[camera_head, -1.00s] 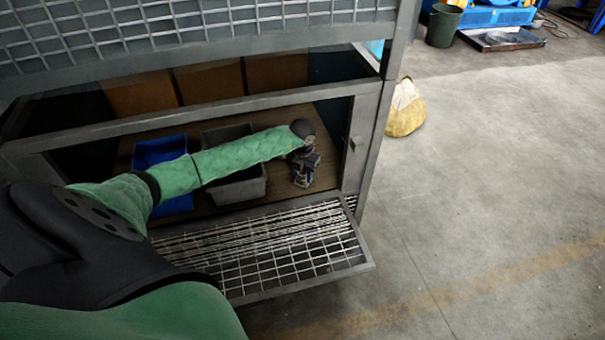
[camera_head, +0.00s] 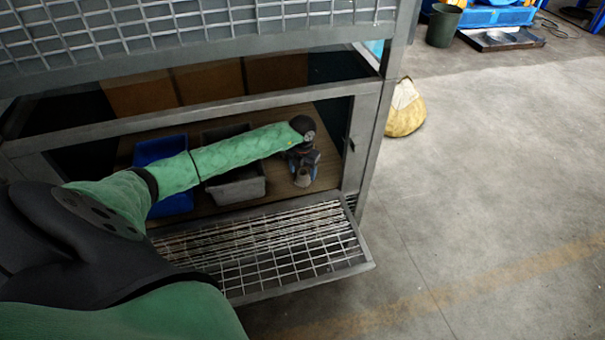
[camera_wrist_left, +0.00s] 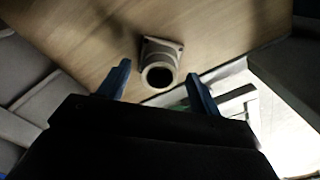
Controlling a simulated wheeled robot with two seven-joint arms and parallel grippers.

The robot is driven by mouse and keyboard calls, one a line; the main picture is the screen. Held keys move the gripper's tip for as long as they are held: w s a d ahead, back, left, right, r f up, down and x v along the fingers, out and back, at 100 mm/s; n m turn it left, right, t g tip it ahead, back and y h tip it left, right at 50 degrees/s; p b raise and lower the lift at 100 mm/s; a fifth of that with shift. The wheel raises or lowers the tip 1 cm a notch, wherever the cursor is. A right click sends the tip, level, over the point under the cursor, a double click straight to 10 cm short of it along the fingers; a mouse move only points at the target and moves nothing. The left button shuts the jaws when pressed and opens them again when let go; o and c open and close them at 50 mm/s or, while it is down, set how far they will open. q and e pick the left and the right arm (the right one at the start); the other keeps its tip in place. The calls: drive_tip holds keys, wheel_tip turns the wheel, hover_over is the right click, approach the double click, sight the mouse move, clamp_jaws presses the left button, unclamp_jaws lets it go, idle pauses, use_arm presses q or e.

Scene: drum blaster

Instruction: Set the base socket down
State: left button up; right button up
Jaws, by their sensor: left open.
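The base socket (camera_wrist_left: 160,67) is a grey piece with a square flange and a round dark opening. In the left wrist view it rests on the wooden cabinet floor (camera_wrist_left: 80,50), just beyond my fingertips. It also shows small in the head view (camera_head: 303,177), below my wrist. My left gripper (camera_wrist_left: 158,80) is open, its two blue fingers spread on either side of the socket's near end; I cannot tell whether either touches it. In the head view the left gripper (camera_head: 302,165) is at the right part of the cabinet floor. My right gripper is not in view.
A blue bin (camera_head: 160,150) and a grey bin (camera_head: 237,190) stand left of the gripper, partly behind my arm. The cabinet frame and right post (camera_head: 365,140) bound the opening. A wire-mesh flap (camera_head: 300,255) lies open in front. A yellow sack (camera_head: 405,110) stands outside.

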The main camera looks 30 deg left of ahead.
sight(302, 172)
use_arm(q)
wheel_tip(302, 172, up, 10)
drive_tip(key=shift+r, duration=0.25)
drive_tip(key=shift+f, duration=0.1)
idle(0.5)
